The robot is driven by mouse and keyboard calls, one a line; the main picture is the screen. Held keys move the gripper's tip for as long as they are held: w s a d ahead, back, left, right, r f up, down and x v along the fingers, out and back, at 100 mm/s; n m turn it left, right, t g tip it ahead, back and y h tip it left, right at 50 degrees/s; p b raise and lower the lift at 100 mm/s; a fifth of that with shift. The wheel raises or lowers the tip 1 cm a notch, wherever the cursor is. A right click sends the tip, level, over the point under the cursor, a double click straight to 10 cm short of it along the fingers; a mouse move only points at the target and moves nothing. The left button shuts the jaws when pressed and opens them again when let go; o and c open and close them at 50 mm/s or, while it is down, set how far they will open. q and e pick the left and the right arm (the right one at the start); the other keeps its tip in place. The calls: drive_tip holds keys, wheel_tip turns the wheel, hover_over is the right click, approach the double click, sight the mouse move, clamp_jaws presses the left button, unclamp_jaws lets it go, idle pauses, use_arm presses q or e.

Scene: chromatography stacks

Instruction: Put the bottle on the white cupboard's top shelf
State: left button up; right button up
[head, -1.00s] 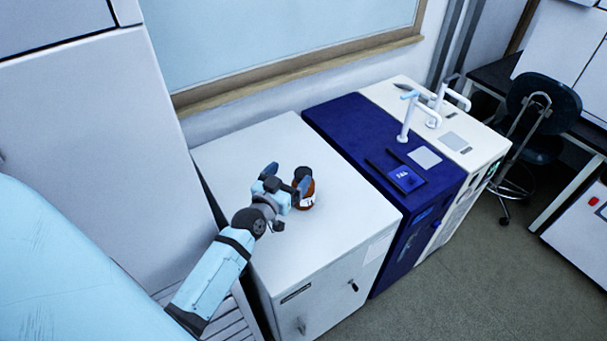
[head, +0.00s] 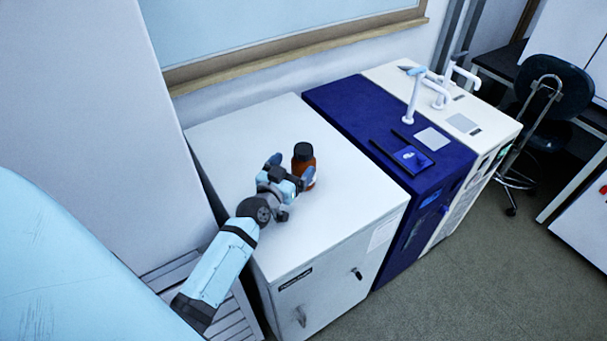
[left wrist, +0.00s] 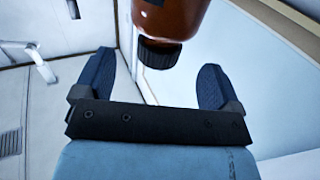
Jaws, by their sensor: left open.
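The bottle (head: 304,172) is brown with a black cap and a pale label. It stands upright on the flat top of a low white cabinet (head: 365,195). My left gripper (head: 291,167) is open just in front of it, and its fingers partly hide the bottle's lower part. In the left wrist view the bottle (left wrist: 185,18) hangs in from the top, its cap pointing down between and beyond the spread fingers (left wrist: 155,82). I see no shelf inside a cupboard; the low cabinet's door is shut. My right gripper is not in view.
A tall pale panel (head: 90,120) rises at the left. A chair (head: 548,105) and open floor (head: 470,250) lie to the right.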

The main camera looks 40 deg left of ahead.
sight(299, 160)
use_arm(q)
drive_tip(key=w, duration=0.2)
drive_tip(key=w+b, duration=0.1)
drive_tip(key=w, duration=0.3)
drive_tip(key=shift+a, duration=0.25)
drive_tip(key=shift+s, duration=0.1)
drive_tip(key=shift+f, duration=0.1)
clamp_jaws()
